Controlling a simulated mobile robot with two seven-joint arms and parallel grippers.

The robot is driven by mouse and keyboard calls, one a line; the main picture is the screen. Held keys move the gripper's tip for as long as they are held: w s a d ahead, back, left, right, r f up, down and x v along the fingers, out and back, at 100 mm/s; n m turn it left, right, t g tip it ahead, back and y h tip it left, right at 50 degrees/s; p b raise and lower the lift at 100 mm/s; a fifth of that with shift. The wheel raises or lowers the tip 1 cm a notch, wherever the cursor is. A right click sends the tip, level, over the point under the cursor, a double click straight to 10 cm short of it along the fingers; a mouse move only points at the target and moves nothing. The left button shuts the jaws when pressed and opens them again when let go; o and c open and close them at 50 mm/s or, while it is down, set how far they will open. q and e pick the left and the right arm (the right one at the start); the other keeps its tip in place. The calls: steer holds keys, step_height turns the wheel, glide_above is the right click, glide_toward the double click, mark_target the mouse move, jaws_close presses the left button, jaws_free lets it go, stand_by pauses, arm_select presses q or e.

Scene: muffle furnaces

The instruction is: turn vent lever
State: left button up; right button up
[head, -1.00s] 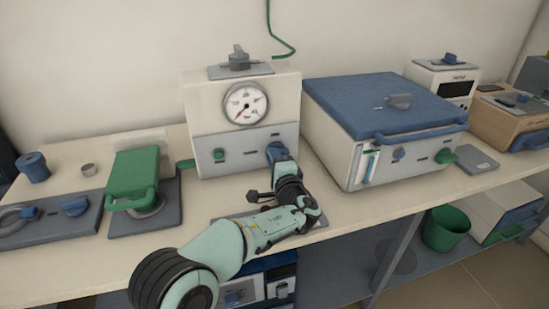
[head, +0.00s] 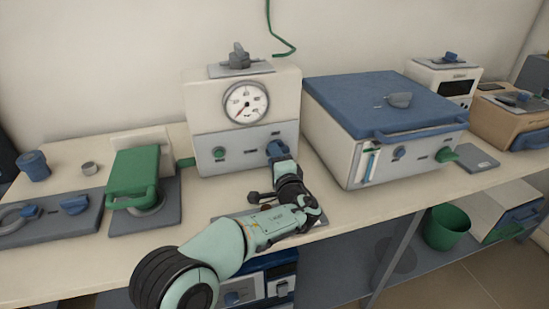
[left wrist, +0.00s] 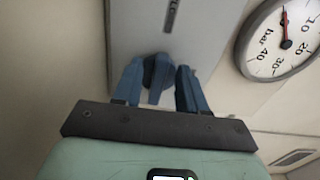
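A blue lever (head: 275,147) is on the grey lower front panel of the gauge box (head: 195,105). I cannot read its label to confirm that it is the vent lever. In the left wrist view the blue lever (left wrist: 157,74) sits between the two blue fingers of my left gripper (left wrist: 160,88). The fingers stand apart with narrow gaps beside the lever, so the gripper looks open around it. In the head view my left gripper (head: 279,156) is at the panel and partly hides the lever. My right gripper is not in view.
A round gauge (head: 246,103) is above the panel, and a grey lever (head: 238,57) sits on the box top. A green knob (head: 219,153) is left on the panel. A blue-lidded furnace (head: 385,102) stands close on the right. A green-lidded unit (head: 134,171) stands left.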

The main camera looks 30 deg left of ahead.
arm_select(q)
steer(key=p+v, duration=0.2)
steer(key=v, duration=1.1)
steer(key=shift+s+d, duration=0.1)
steer(key=shift+s, duration=0.05)
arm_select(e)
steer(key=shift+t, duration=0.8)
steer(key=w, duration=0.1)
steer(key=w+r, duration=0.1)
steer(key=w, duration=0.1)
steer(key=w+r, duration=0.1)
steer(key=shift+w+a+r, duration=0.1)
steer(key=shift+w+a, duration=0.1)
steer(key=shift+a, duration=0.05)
